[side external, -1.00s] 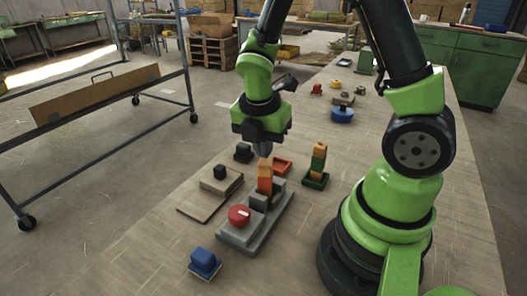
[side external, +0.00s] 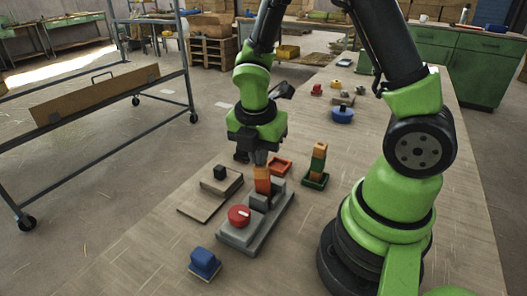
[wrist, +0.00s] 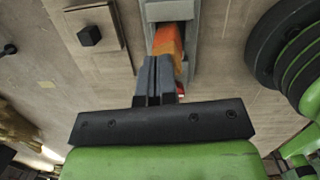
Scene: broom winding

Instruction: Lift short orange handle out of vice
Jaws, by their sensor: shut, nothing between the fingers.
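The short orange handle (side external: 262,182) stands upright in the grey vice (side external: 239,243), which has a red round knob (side external: 239,214) at its near end. In the wrist view the orange handle (wrist: 168,42) shows between the grey walls of the vice (wrist: 172,10). My gripper (side external: 261,160) is just above the top of the handle, pointing down. In the wrist view its two grey fingers (wrist: 156,62) are together with nothing between them, and they overlap part of the handle. I cannot tell whether the fingertips touch it.
A stacked orange and green piece (side external: 318,160) stands in a green tray right of the vice. A wooden board with a black knob (side external: 220,180) lies left. A blue block (side external: 204,263) is at the front.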

